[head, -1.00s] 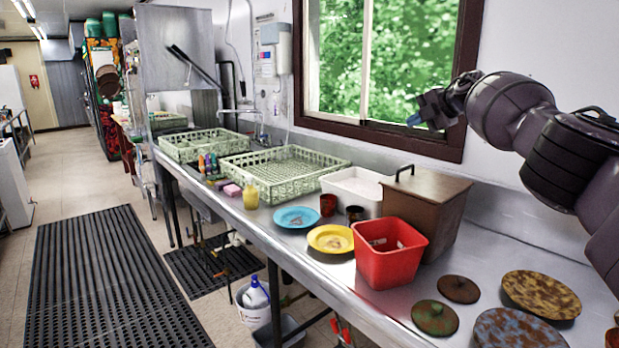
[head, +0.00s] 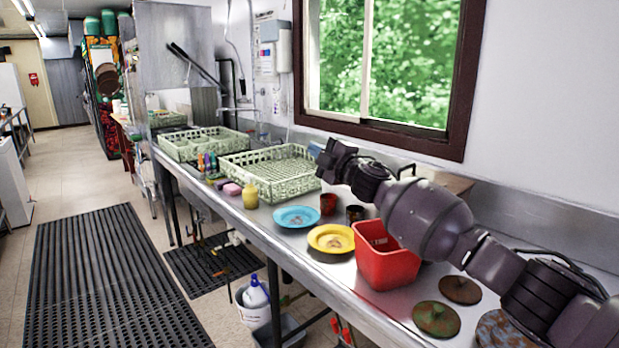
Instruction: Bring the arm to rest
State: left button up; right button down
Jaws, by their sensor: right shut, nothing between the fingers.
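My right arm reaches in from the right edge over the steel counter (head: 345,283). Its gripper (head: 322,150) is shut and empty, in the air in front of the far end of the window ledge, above the green dish rack's right end. The arm hides most of the brown wooden box (head: 440,180) and the white tub behind the red bin (head: 385,268). My left gripper is not in view.
Green dish racks (head: 270,168) stand along the back. A blue plate (head: 297,217), a yellow plate (head: 331,239), a red cup (head: 328,204) and a dark cup (head: 354,213) stand nearby. Round lids (head: 436,318) lie at the front right.

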jog(key=s+d+f+m+t+h, duration=0.1)
jog(key=s+d+f+m+h, duration=0.35)
jog(key=s+f+m, duration=0.6)
jog(key=s+d+f+m+h, duration=0.4)
jog(key=s+f, duration=0.4)
jog(key=f, duration=0.7)
jog(key=s+d+f+m+g+h, duration=0.1)
jog(key=s+d+f+m, duration=0.1)
jog(key=s+d+f, duration=0.3)
jog(key=s+d+f+m+g+h, duration=0.2)
jog(key=s+d+f, duration=0.4)
jog(key=s+f, duration=0.5)
jog(key=s+d+f+m+g+h, duration=0.2)
jog(key=s+d+f+m, duration=0.2)
jog(key=s, duration=1.4)
notch_tip(320, 180, down, 4)
jog(key=shift+d+f, duration=0.1)
jog(key=shift+d, duration=1)
jog(key=shift+h, duration=0.25)
